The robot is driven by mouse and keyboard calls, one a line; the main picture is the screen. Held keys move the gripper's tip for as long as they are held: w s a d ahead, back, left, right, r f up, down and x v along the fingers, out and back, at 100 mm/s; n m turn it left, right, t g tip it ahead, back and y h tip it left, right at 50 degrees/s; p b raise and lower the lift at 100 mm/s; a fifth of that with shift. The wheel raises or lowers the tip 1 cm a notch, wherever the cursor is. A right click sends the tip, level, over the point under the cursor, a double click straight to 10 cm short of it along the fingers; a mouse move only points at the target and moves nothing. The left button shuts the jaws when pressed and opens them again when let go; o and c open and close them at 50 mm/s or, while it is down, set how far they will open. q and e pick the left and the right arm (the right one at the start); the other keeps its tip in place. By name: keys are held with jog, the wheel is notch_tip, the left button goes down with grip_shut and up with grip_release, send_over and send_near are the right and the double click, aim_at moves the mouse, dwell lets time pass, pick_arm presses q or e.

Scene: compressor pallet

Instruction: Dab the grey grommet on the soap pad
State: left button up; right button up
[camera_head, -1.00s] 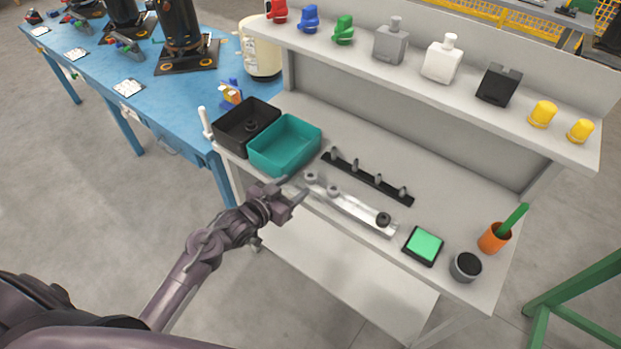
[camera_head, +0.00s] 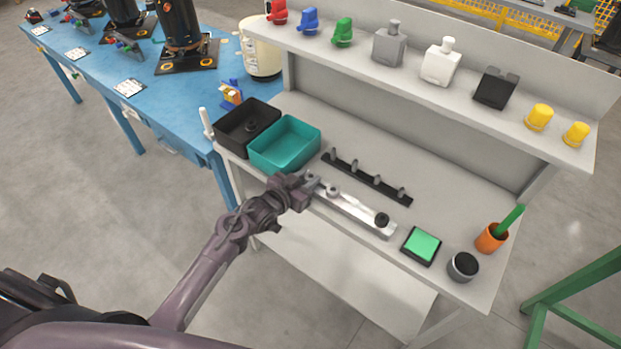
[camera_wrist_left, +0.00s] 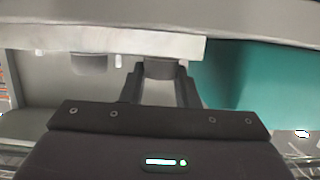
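A pale metal rail (camera_head: 352,209) on the bench carries two grey grommets and a black one (camera_head: 382,219). The first grey grommet (camera_head: 312,180) is at the rail's left end, the second (camera_head: 333,190) beside it. My left gripper (camera_head: 308,187) is at that left end. In the left wrist view its fingers (camera_wrist_left: 160,78) stand apart on either side of a grey grommet (camera_wrist_left: 160,69), which still sits against the rail (camera_wrist_left: 110,42). A green square pad (camera_head: 422,245) in a black frame lies right of the rail. My right gripper is not in view.
A teal bin (camera_head: 285,160) and a black bin (camera_head: 222,140) stand left of the rail. A black strip with pegs (camera_head: 366,180) lies behind it. A round black-topped pot (camera_head: 463,266) and an orange cup (camera_head: 490,240) stand at the right. A shelf (camera_head: 420,82) overhangs behind.

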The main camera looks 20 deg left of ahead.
aim_at(307, 180)
pick_arm(q)
jog(key=c, duration=0.3)
jog(key=shift+r, duration=0.1)
notch_tip(307, 180, up, 20)
jog(key=b, duration=0.1)
dwell(0.3)
dwell(0.8)
